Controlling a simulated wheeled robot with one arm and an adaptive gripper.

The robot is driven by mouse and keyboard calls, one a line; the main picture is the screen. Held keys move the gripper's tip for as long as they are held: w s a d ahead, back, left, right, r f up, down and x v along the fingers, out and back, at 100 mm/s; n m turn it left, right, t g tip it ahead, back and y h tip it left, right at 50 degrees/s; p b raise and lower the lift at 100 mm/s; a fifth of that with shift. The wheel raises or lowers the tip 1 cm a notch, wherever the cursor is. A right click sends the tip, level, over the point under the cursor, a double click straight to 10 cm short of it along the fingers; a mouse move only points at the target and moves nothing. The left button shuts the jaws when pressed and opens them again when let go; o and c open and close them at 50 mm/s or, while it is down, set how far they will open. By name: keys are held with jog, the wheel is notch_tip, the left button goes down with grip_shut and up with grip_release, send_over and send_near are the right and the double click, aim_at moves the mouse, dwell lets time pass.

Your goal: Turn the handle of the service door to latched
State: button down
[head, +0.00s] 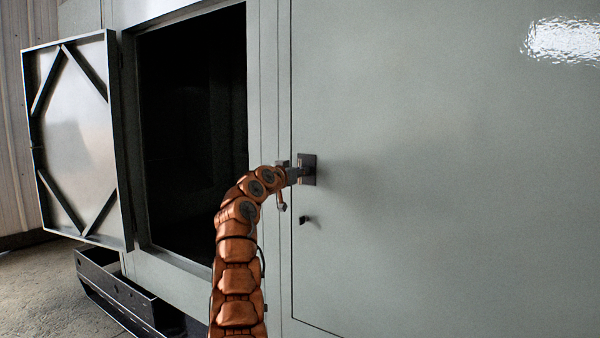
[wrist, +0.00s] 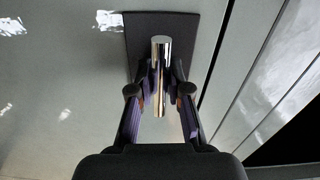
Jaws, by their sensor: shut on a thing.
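The service door (head: 430,200) is the large grey panel on the right in the head view, and it looks flush with its frame. A dark plate (head: 309,168) is mounted near its left edge. In the wrist view the plate (wrist: 195,40) lies behind a shiny chrome handle (wrist: 161,52), which runs upright in that picture. My gripper (head: 295,174) is at the plate. In the wrist view my gripper (wrist: 160,85) has a finger on each side of the handle and is shut on it. In the head view the gripper mostly hides the handle.
A small dark fitting (head: 304,220) sticks out of the panel below the plate. To the left, a braced door (head: 75,130) stands open beside a dark opening (head: 195,140). A dark base rail (head: 115,290) runs low at the left. The floor at far left is bare.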

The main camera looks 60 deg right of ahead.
jog(key=c, duration=1.9)
grip_release()
jog(key=n, duration=0.6)
jog(key=shift+s+d, duration=0.15)
jog(key=shift+s, duration=0.1)
jog(key=o, duration=0.5)
jog(key=shift+w+n+b, duration=0.1)
jog(key=shift+n+b, duration=0.3)
jog(key=shift+n, duration=1.9)
jog(key=shift+o, duration=0.2)
jog(key=o, duration=1.1)
jog(key=shift+w, duration=0.1)
jog(key=shift+a+r, duration=0.1)
jog(key=shift+a, duration=0.1)
